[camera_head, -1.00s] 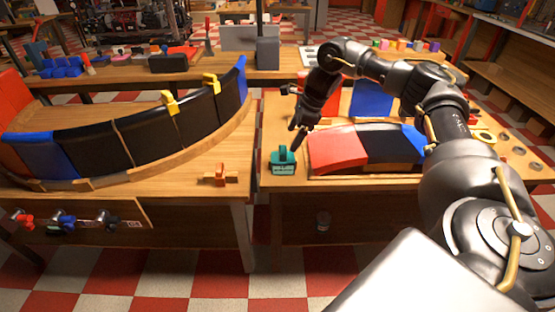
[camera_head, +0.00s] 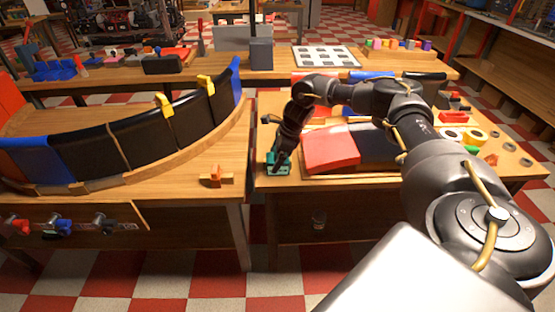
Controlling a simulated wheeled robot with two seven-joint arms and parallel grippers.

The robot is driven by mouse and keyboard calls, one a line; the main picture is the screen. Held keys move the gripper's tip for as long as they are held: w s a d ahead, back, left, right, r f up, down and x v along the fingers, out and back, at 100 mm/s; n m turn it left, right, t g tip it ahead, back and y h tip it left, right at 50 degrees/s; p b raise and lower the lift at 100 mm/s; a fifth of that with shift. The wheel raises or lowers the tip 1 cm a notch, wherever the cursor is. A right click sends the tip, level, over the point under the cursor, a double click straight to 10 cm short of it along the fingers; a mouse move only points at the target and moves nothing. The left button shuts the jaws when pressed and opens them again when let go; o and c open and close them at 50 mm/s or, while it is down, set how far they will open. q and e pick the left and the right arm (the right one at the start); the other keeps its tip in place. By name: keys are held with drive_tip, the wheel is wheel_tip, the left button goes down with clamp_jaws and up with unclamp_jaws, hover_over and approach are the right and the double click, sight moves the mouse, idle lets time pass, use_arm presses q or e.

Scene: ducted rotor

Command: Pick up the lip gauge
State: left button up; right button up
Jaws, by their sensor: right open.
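The lip gauge looks to be the small teal block (camera_head: 277,171) with an upright handle at the left front of the right table. My right gripper (camera_head: 280,160) points down right at it and covers much of its upper part. The jaws are open around or just beside the handle; I cannot tell which, nor whether they touch it. The gauge sits on the tabletop. My left gripper is not in view.
Red and black curved panels (camera_head: 331,150) lie just right of the gauge. A curved row of black and blue segments with yellow clamps (camera_head: 164,104) fills the left table. An orange clamp (camera_head: 216,177) sits near its right edge. A gap separates the two tables.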

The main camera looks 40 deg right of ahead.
drive_tip(key=shift+f, duration=0.1)
drive_tip(key=c, duration=1.1)
